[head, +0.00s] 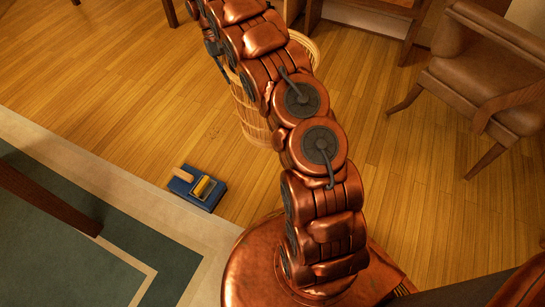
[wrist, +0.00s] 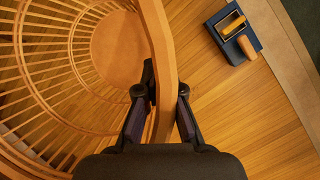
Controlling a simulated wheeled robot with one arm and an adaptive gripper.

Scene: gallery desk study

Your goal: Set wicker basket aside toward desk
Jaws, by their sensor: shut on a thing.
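The wicker basket (head: 252,112) stands on the wood floor behind my arm in the head view, partly hidden by it. In the wrist view its slatted side (wrist: 55,75) and round bottom fill the left, and its pale rim (wrist: 157,45) runs down the middle. My gripper (wrist: 167,92) is shut on that rim, one dark finger inside the basket and one outside. In the head view my arm hides most of the gripper. Wooden furniture (head: 370,12), possibly the desk, is cut off at the top right.
A blue block-like object with a yellow part (head: 197,188) lies on the floor near the rug (head: 150,235); it also shows in the wrist view (wrist: 232,35). A brown leather armchair (head: 485,85) stands at the right. Bare floor lies between basket and chair.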

